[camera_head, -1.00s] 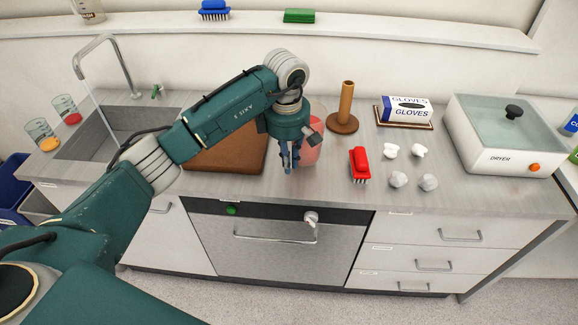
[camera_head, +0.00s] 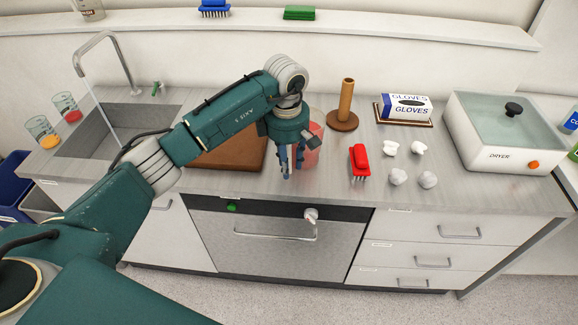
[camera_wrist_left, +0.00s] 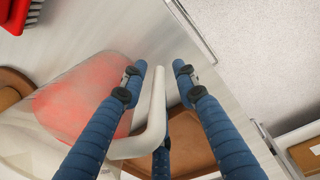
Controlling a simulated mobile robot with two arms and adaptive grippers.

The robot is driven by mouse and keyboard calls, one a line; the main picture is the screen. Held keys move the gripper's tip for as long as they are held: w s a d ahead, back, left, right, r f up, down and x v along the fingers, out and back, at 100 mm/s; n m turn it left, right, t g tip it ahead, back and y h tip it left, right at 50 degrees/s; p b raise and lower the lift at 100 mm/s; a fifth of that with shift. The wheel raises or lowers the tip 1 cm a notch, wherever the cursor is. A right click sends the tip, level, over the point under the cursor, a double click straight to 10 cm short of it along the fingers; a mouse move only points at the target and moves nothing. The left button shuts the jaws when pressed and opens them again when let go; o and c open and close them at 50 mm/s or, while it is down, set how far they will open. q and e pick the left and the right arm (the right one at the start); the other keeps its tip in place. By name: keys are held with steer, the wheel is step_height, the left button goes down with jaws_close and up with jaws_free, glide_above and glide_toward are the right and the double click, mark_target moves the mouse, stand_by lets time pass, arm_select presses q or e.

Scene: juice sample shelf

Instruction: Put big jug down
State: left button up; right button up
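The big jug (camera_head: 313,152) is clear with red contents. It stands upright on the counter, partly hidden behind my left gripper (camera_head: 291,165) in the head view. In the left wrist view the jug (camera_wrist_left: 82,98) fills the left side, and its pale handle (camera_wrist_left: 155,115) runs between my left gripper's blue fingers (camera_wrist_left: 160,75). The fingers are spread, with visible gaps between the fingertips and the handle. My right gripper is in neither view.
A brown board (camera_head: 225,152) lies left of the jug. A wooden peg stand (camera_head: 345,105), red brush (camera_head: 360,160), several white and grey lumps (camera_head: 397,177), a glove box (camera_head: 405,106) and a dryer (camera_head: 505,135) stand to the right. Two glasses (camera_head: 42,130) stand by the sink (camera_head: 105,135).

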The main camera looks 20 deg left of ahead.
arm_select(q)
steer(key=r+b, duration=0.1)
steer(key=r, duration=0.2)
steer(key=r+b, duration=0.1)
steer(key=r, duration=0.2)
steer(key=r+b, duration=0.1)
steer(key=r, duration=0.2)
steer(key=shift+s+r, duration=0.3)
steer(key=shift+r, duration=0.6)
steer(key=shift+s+f, duration=0.1)
